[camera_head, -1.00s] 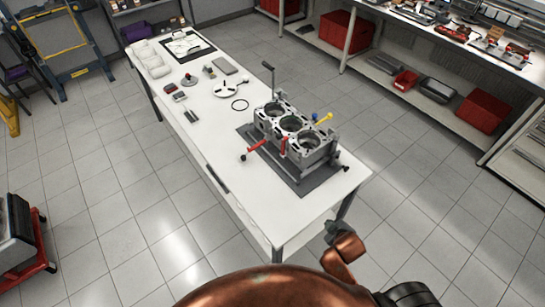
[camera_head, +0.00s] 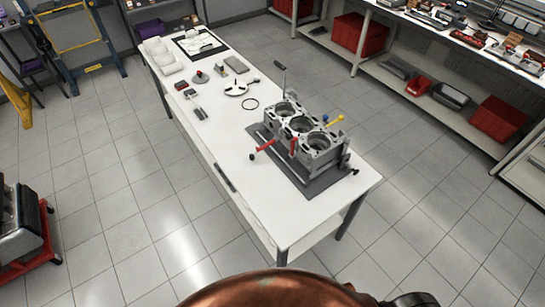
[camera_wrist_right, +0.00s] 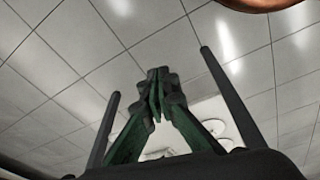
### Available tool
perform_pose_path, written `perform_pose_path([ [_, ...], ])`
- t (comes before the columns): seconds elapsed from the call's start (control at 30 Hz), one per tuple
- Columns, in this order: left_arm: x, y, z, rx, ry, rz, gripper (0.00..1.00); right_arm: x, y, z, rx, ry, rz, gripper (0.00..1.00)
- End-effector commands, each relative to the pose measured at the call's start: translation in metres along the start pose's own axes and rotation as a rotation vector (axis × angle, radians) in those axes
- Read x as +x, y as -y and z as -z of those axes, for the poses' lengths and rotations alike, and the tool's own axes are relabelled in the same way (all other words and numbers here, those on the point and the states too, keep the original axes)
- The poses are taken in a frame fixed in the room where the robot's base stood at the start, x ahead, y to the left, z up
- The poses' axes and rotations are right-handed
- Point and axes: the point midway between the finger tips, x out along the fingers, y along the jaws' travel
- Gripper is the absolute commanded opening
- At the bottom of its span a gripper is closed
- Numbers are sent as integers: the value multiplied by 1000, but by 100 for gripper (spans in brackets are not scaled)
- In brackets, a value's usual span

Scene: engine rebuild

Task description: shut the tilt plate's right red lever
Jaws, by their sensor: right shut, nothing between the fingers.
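The engine block (camera_head: 312,150) sits on a tilt plate on a dark mat (camera_head: 328,190) at the near end of the white table. Two red levers show on the block's near-left side. The left red lever (camera_head: 266,146) sticks out to the left. The right red lever (camera_head: 293,147) stands roughly upright against the block; whether it is clamped I cannot tell. My right gripper (camera_wrist_right: 158,95) is shut and empty in the right wrist view, with floor tiles behind it. It is away from the levers. My left gripper is not in view.
A yellow-handled lever (camera_head: 334,121) stands behind the block. Shelves with red bins (camera_head: 498,124) line the right. The floor around the table is clear.

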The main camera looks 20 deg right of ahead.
Motion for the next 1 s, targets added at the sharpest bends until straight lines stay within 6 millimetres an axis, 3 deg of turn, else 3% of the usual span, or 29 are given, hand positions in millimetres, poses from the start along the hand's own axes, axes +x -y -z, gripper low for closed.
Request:
perform_pose_path([
  [0.03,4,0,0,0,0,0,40,27,4,-26,-8,23,4,0],
  [0.2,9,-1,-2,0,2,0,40,83,13,-104,-30,62,15,0],
  [0.4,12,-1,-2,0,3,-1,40,110,17,-170,-48,89,22,0],
  [0.6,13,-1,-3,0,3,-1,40,114,18,-194,-54,97,25,0],
  [0.87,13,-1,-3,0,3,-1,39,114,18,-195,-54,97,25,0],
  [1.0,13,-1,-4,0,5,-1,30,114,18,-195,-54,98,24,0],
])
